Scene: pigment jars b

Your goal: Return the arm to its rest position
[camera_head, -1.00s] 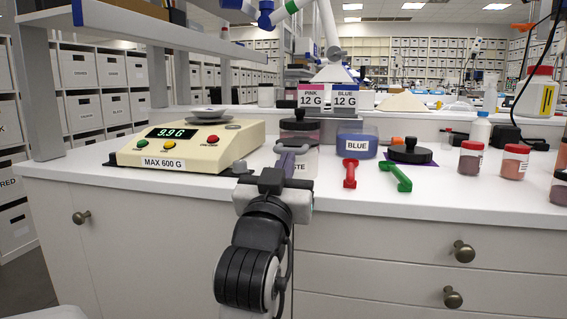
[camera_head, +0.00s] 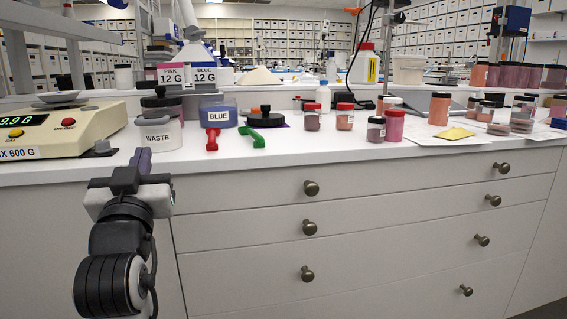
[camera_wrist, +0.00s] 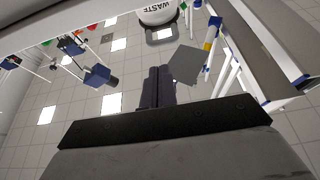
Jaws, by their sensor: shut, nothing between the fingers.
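My gripper (camera_head: 140,160) is at the lower left of the head view, in front of the bench's front edge and just below the white WASTE tub (camera_head: 158,136). Its two dark fingers are together with nothing between them. In the wrist view the closed fingers (camera_wrist: 158,88) point up the picture, and the WASTE tub (camera_wrist: 160,14) shows at the top edge. My arm is bent, with its dark wrist below the gripper in the head view.
The scale (camera_head: 70,125) stands at the left. A red scoop (camera_head: 212,138), a green scoop (camera_head: 250,137) and the BLUE container (camera_head: 217,115) are right of the tub. Several jars stand farther right. Drawer knobs (camera_head: 311,188) stick out of the bench front.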

